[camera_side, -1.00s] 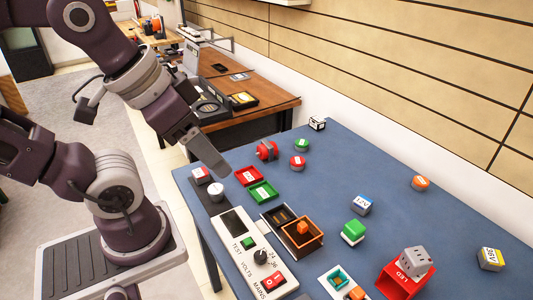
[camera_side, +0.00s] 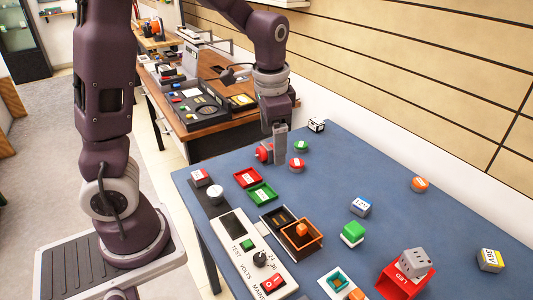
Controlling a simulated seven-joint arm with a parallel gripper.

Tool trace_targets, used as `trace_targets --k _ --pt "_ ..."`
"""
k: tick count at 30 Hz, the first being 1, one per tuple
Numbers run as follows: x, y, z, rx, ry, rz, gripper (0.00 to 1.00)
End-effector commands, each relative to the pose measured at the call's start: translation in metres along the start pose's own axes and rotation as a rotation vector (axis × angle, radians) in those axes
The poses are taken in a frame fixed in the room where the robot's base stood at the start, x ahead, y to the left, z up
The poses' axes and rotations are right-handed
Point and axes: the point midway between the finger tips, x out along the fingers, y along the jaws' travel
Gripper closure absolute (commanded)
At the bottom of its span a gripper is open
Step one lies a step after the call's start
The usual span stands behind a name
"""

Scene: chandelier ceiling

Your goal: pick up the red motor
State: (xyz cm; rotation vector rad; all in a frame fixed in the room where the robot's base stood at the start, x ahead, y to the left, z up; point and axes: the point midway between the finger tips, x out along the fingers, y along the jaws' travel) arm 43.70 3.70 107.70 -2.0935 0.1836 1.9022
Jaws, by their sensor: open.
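The red motor (camera_side: 262,153) is a short red cylinder lying near the far left edge of the blue table (camera_side: 330,190). My gripper (camera_side: 279,158) points straight down at the motor, its grey fingers low by the table top. The fingers overlap the motor's right side in the picture and hide part of it. I cannot tell whether they touch it or straddle it. The gap between the fingers is not clearly seen from this side.
A red tray (camera_side: 247,178) and a green tray (camera_side: 262,193) lie nearer. A white-and-black box (camera_side: 316,125) sits at the back.

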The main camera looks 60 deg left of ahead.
Motion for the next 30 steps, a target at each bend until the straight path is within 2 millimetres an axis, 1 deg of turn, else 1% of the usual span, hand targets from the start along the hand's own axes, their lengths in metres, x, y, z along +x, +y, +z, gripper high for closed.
trace_targets --k 1,2,3,5,6,8,9,12,15,18,20,23,26,30 --pt "0.032 -0.017 -0.009 0.062 -0.08 -0.043 0.13" --pt "0.051 -0.029 -0.013 0.107 -0.126 -0.074 0.13" --pt "0.075 -0.046 -0.017 0.174 -0.189 -0.121 0.13" --pt "0.109 -0.071 -0.02 0.288 -0.291 -0.193 0.13" --pt "0.131 -0.088 -0.022 0.374 -0.361 -0.245 0.13" --pt "0.16 -0.113 -0.024 0.516 -0.474 -0.325 0.13" --pt "0.176 -0.128 -0.026 0.62 -0.551 -0.377 0.13" --pt "0.209 -0.159 -0.034 0.878 -0.735 -0.492 0.13" --pt "0.229 -0.176 -0.045 1.083 -0.874 -0.568 0.13" --pt "0.238 -0.182 -0.052 1.194 -0.947 -0.604 0.13" --pt "0.241 -0.184 -0.054 1.224 -0.967 -0.611 0.13" --pt "0.247 -0.193 -0.051 1.234 -0.977 -0.613 0.13" --pt "0.255 -0.205 -0.048 1.232 -0.976 -0.612 0.13" --pt "0.271 -0.228 -0.042 1.232 -0.976 -0.611 0.13"
